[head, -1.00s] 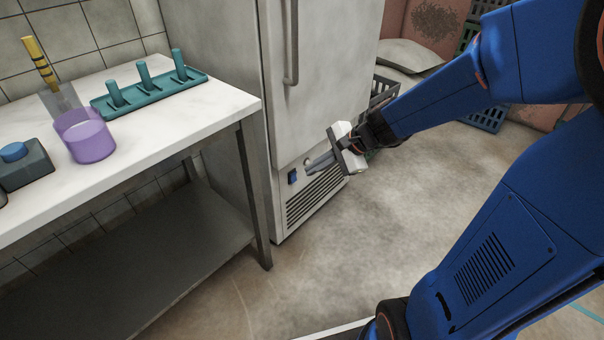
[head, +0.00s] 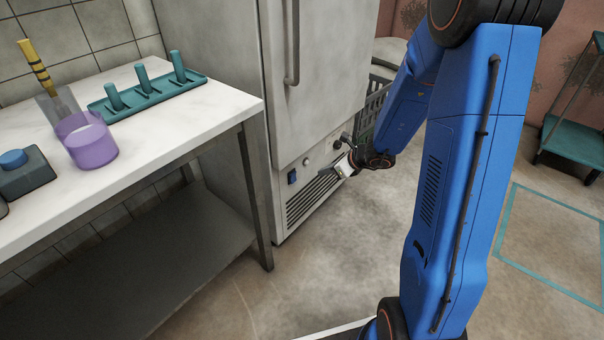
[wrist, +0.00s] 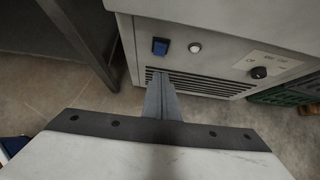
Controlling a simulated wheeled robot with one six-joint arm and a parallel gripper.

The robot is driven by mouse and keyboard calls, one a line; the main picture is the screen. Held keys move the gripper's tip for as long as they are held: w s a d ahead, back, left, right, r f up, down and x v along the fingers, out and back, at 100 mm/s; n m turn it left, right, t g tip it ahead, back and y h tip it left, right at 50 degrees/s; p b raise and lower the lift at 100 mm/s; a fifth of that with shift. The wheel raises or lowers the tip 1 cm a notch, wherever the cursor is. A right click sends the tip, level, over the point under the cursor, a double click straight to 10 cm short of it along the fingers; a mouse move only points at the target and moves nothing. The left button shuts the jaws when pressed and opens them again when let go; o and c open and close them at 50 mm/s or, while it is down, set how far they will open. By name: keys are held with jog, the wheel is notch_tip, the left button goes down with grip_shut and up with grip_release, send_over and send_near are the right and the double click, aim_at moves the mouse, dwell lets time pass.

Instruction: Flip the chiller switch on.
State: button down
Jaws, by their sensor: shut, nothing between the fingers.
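The chiller is a tall grey cabinet (head: 330,70) with a long vertical door handle. Its blue rocker switch (head: 292,176) is low on the front panel, near the left edge. The switch also shows in the wrist view (wrist: 160,46), upper middle; I cannot tell which way it is tipped. My gripper (head: 334,173) is in front of the lower vent grille, right of the switch and apart from it. In the wrist view the fingers (wrist: 160,80) are together and empty, their tips appearing just below the switch over the grille. The switch is not hidden there.
A round white button or lamp (wrist: 195,47) sits right of the switch, and a black knob (wrist: 259,72) farther right. A white-topped table (head: 150,135) stands left of the chiller, its leg (head: 257,195) close to the chiller's front corner. Open floor lies in front.

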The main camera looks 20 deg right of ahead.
jog(key=shift+d+f, duration=0.15)
jog(key=shift+f, duration=0.05)
jog(key=shift+w+f, duration=0.1)
send_near(296, 175)
jog(key=shift+x, duration=2.6)
